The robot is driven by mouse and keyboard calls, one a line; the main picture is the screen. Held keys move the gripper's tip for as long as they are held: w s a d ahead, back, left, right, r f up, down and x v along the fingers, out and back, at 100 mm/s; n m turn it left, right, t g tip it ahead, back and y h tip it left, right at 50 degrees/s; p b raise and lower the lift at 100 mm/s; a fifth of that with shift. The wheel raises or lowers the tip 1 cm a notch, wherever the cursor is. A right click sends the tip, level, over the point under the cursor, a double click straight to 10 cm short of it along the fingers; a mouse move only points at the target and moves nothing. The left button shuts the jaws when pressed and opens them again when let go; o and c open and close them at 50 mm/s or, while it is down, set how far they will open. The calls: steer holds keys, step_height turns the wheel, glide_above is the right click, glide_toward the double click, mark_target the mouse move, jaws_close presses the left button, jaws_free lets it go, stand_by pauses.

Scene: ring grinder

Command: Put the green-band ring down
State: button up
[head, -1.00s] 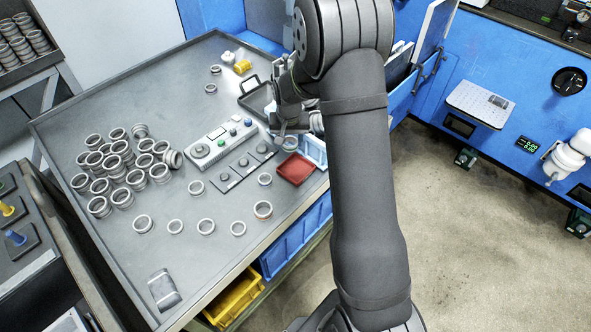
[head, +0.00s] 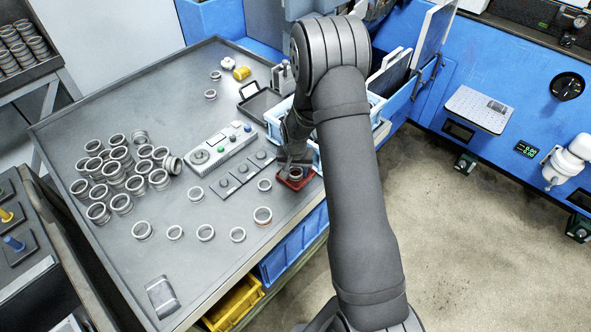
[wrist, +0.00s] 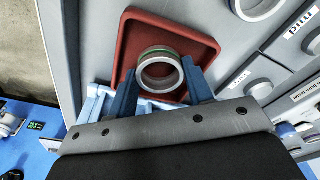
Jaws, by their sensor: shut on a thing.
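The green-band ring (wrist: 161,72) is a silver ring with a green stripe around it. In the wrist view it is between the two blue fingers of my gripper (wrist: 158,90), which is shut on it. The ring is over the red tray (wrist: 192,41), inside its outline; I cannot tell whether it touches the tray floor. In the head view the ring (head: 296,173) shows just under my gripper (head: 294,164), at the red tray (head: 285,187). The arm hides part of the tray there.
A light blue bin (head: 275,123) stands just behind the red tray. A labelled panel with pads (head: 242,171) lies to its left. Loose rings, such as one (head: 263,216), are on the grey table (head: 190,265), with a pile (head: 115,172) further left.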

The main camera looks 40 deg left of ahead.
steer(key=shift+f, duration=0.15)
steer(key=o, duration=0.8)
steer(key=r, duration=0.8)
steer(key=s+d+r, duration=0.1)
steer(key=r, duration=0.3)
steer(key=shift+s+r, duration=0.1)
steer(key=shift+r, duration=0.05)
